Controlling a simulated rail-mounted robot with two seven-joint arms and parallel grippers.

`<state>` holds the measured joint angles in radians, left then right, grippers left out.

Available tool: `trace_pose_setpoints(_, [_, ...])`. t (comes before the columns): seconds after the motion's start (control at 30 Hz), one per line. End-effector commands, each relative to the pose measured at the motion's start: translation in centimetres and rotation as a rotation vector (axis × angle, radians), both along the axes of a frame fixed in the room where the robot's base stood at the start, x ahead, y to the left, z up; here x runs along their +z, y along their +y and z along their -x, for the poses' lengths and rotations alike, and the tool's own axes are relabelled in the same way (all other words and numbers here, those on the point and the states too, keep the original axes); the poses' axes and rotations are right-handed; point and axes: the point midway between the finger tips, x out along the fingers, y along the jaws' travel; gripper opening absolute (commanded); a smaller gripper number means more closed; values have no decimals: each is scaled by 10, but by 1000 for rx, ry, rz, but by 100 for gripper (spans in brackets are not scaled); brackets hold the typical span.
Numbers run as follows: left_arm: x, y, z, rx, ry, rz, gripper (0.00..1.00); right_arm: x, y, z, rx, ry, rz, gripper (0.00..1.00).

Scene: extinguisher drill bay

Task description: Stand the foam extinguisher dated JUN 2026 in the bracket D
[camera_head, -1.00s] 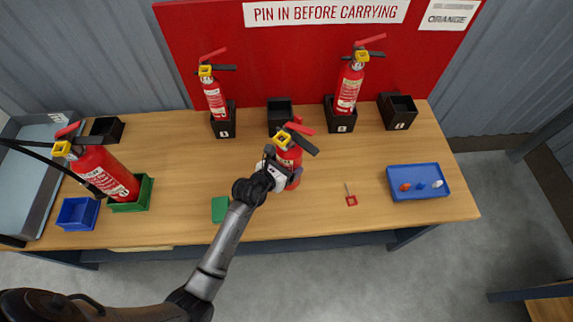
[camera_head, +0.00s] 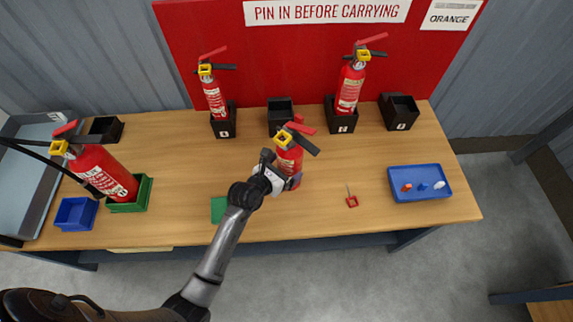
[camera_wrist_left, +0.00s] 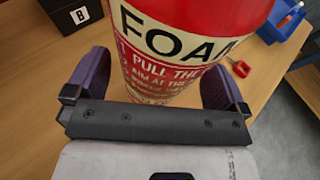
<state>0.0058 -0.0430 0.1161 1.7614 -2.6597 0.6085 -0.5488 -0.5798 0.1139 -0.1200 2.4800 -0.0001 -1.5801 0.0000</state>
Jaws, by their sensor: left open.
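A red foam extinguisher (camera_head: 289,160) with a yellow collar and black handle stands upright on the middle of the table, outside any bracket. My left gripper (camera_head: 281,169) is open at it; in the left wrist view the open gripper (camera_wrist_left: 158,92) has one purple finger at each side of the extinguisher (camera_wrist_left: 180,18). That view shows the word FOAM, but no date is readable. Black brackets stand along the back: two hold extinguishers, while the middle bracket (camera_head: 280,104) and right bracket (camera_head: 400,112) are empty. Their small letters are hard to read. My right gripper is not in view.
Extinguishers stand in the back brackets (camera_head: 214,98) (camera_head: 349,88). Another (camera_head: 104,173) stands in a green holder (camera_head: 143,196) at left. A blue bin (camera_head: 76,214), blue tray (camera_head: 420,195), red pin (camera_head: 352,201) and green piece (camera_head: 219,208) lie around. Table right of the extinguisher is fairly clear.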

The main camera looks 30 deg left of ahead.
Motion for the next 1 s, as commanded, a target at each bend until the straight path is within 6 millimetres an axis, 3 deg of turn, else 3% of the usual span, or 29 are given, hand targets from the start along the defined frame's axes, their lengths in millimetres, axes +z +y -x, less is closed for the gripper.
trace_pose_setpoints(0.3, [21, 11, 55, 1, 0, -1, 100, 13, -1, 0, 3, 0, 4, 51])
trace_pose_setpoints(0.5, [30, 15, 82, 1, -1, -1, 100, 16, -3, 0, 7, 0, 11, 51])
trace_pose_setpoints(0.9, [37, 18, 97, 1, -8, 7, 100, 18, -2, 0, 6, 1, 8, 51])
trace_pose_setpoints(1.0, [48, 15, 98, 9, -58, 68, 100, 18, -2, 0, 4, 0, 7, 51])
